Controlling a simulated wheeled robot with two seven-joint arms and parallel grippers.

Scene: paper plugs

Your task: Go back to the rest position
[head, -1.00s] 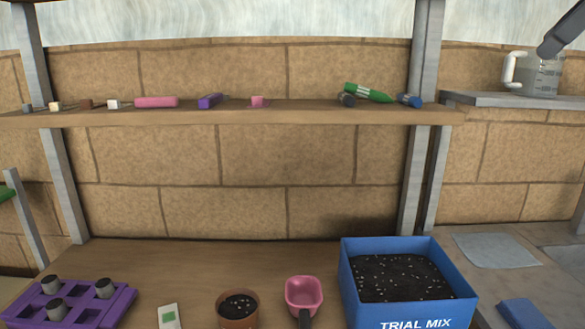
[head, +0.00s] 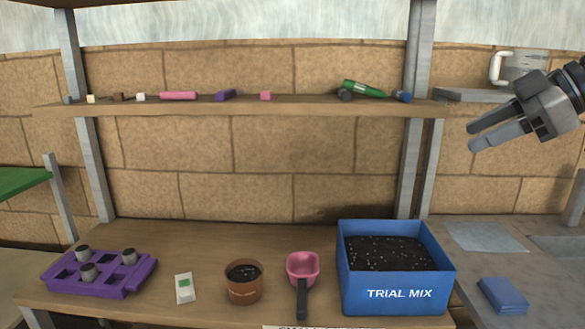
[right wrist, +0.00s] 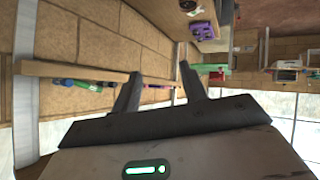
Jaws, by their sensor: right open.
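My right gripper (head: 478,136) comes in from the right in the head view, in the air in front of the stone wall. Its fingers are apart and nothing is between them. In the right wrist view the two fingers (right wrist: 158,78) also show open and empty, with the shelf and wall beyond them. My left gripper is not in view.
The bench holds a purple tray (head: 60,283) with several grey plugs, a white packet (head: 184,295), a brown pot (head: 243,291), a pink scoop (head: 303,279) and a blue TRIAL MIX box (head: 400,294). A shelf (head: 300,107) above carries small items. A jug (head: 520,66) stands behind my right gripper.

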